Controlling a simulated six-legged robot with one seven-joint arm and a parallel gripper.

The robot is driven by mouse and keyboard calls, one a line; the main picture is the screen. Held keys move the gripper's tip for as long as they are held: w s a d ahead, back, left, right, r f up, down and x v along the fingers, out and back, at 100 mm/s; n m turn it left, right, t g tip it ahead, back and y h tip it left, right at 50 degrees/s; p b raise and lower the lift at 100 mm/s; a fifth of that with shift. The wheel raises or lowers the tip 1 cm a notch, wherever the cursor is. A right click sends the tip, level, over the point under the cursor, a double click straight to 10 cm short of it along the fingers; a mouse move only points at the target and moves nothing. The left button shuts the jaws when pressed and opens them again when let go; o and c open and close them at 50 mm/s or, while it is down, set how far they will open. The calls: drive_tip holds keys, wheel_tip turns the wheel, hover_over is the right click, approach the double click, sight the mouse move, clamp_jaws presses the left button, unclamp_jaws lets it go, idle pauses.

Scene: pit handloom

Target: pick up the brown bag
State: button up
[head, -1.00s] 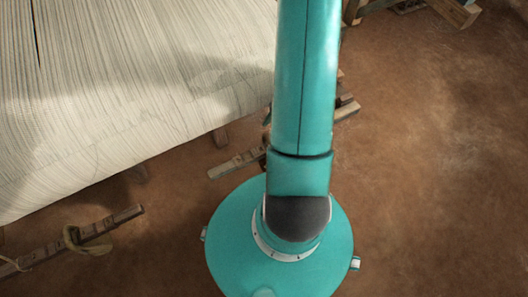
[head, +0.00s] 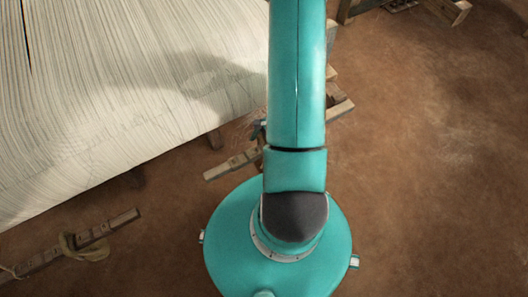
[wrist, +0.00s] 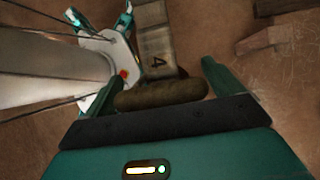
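The brown bag (wrist: 160,95) shows in the wrist view as a dark, rounded, elongated shape close to my gripper's palm. My gripper (wrist: 162,68) has its two green fingers well apart, one at each end of the bag. The bag nearly fills the gap, but I cannot tell whether the fingers press on it. A pale band marked with a 4 (wrist: 155,42) lies just beyond the bag. In the head view my arm covers the middle; neither bag nor gripper shows.
A loom with a wide sheet of pale threads (head: 110,80) fills the left of the head view. Wooden bars (head: 232,163) lie below its edge, and a notched beam (head: 85,237) lies at lower left. Brown floor (head: 430,160) is clear at right.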

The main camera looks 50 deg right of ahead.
drive_tip(key=c, duration=0.9)
drive_tip(key=shift+r, duration=0.1)
